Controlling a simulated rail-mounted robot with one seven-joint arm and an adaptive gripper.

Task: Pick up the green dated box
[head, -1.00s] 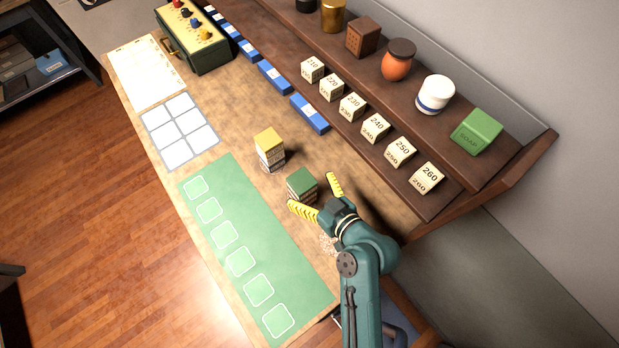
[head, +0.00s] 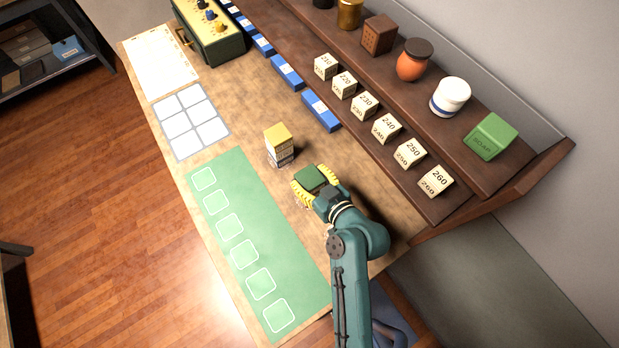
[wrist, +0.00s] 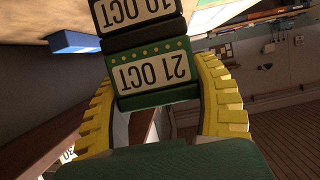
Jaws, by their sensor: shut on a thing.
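The green dated box (head: 309,178) is on the bench, right of the green mat. In the wrist view the green box (wrist: 180,93) carries a pale label reading 21 OCT, upside down. A dark box labelled 10 OCT (wrist: 138,12) lies directly beyond it, seemingly below it in the same stack. My gripper (head: 315,186) is shut on the green box, with one yellow ridged finger on each side. I cannot tell whether the green box is lifted off the box below.
A yellow-topped stack (head: 279,145) stands close by, up and left. The green mat (head: 217,235) with white outlined squares is clear. The stepped shelf (head: 405,175) with numbered blocks rises on the right. Blue boxes (head: 320,111) line its foot.

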